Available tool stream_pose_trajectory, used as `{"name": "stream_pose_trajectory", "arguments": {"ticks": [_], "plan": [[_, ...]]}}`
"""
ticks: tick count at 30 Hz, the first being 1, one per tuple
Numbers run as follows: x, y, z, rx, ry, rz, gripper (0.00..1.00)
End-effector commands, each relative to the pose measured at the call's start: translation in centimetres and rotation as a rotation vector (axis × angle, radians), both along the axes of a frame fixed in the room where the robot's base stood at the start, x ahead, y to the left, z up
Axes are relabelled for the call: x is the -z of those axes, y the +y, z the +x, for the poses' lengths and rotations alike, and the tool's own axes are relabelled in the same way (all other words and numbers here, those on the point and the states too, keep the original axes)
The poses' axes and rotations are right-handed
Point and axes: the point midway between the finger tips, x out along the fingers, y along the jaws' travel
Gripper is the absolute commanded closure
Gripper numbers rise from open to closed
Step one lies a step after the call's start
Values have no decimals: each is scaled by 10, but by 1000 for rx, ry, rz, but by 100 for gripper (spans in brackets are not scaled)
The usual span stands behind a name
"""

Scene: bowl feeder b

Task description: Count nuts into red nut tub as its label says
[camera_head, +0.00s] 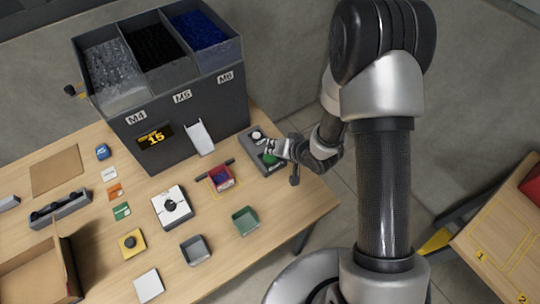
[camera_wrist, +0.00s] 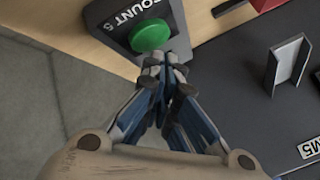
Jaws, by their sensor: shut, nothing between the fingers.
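The red tub (camera_head: 222,178) sits in a yellow outlined square on the table, in front of the feeder's chute (camera_head: 199,138). The dark feeder (camera_head: 185,120) has bins marked M4, M5 and M6, and its display (camera_head: 156,137) reads 15. A grey control box (camera_head: 254,135) with a green button (camera_head: 270,158) stands right of the feeder. My gripper (camera_head: 271,146) is shut and empty at this button. In the wrist view, its fingertips (camera_wrist: 166,62) are right beside the green button (camera_wrist: 150,36); I cannot tell whether they touch it. The tub's label is not legible.
A green tub (camera_head: 245,221) and a grey tub (camera_head: 194,250) stand nearer the front. A white device with a black knob (camera_head: 171,205), a yellow block (camera_head: 131,243) and small cards (camera_head: 115,191) lie left of them. An open cardboard box (camera_head: 50,265) fills the left front.

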Motion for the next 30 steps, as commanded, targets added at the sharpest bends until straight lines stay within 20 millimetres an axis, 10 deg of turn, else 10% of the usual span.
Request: {"name": "stream_pose_trajectory", "arguments": {"ticks": [30], "plan": [[11, 0, 0, 0, 0, 0, 100]]}}
